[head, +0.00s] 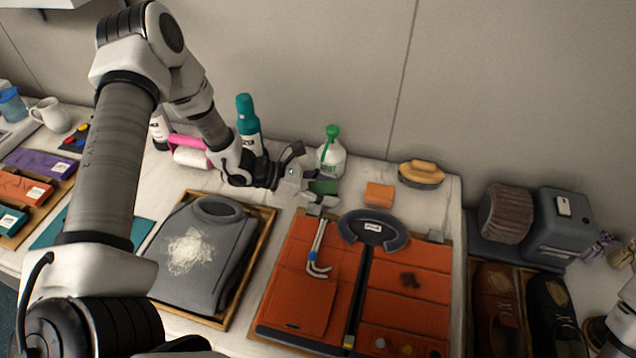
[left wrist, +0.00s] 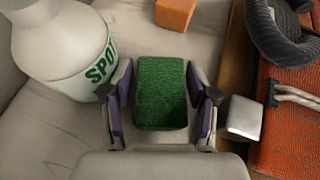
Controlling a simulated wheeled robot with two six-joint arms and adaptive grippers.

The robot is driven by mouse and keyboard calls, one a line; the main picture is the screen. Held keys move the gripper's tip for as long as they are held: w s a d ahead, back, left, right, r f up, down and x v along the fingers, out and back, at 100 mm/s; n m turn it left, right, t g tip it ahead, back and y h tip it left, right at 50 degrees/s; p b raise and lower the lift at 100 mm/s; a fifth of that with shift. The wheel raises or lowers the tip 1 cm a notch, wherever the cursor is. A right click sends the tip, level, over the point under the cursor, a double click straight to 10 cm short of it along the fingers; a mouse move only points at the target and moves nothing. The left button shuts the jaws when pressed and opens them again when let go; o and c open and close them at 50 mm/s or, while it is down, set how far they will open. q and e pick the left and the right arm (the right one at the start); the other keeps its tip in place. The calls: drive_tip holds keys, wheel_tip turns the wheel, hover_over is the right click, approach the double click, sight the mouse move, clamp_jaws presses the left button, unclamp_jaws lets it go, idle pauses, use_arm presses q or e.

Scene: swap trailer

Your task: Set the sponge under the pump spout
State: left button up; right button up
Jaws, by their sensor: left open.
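The green sponge (head: 323,187) lies on the light worktop, just in front of the white pump bottle (head: 331,160) with a green top (head: 332,132). In the left wrist view the sponge (left wrist: 160,88) sits between the two fingers of my open left gripper (left wrist: 161,103), with a finger close on each side. The bottle, lettered "SPOT", stands to the left there (left wrist: 75,50); its spout is out of that view. In the head view my left gripper (head: 312,190) partly covers the sponge. My right gripper is not in view.
An orange block (head: 378,194) and a brush (head: 421,174) lie right of the bottle. A teal-capped bottle (head: 248,125) stands behind my left wrist.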

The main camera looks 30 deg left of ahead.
sight(323, 186)
use_arm(q)
drive_tip(key=shift+s+a+r, duration=0.15)
drive_tip(key=shift+a+r, duration=0.1)
drive_tip(key=shift+a, duration=0.05)
drive_tip(key=v, duration=0.5)
drive_tip(key=shift+a+r, duration=0.2)
drive_tip(key=p+v, duration=0.3)
drive_tip(key=v, duration=0.2)
drive_tip(key=shift+r, duration=0.1)
drive_tip(key=shift+s+a, duration=0.25)
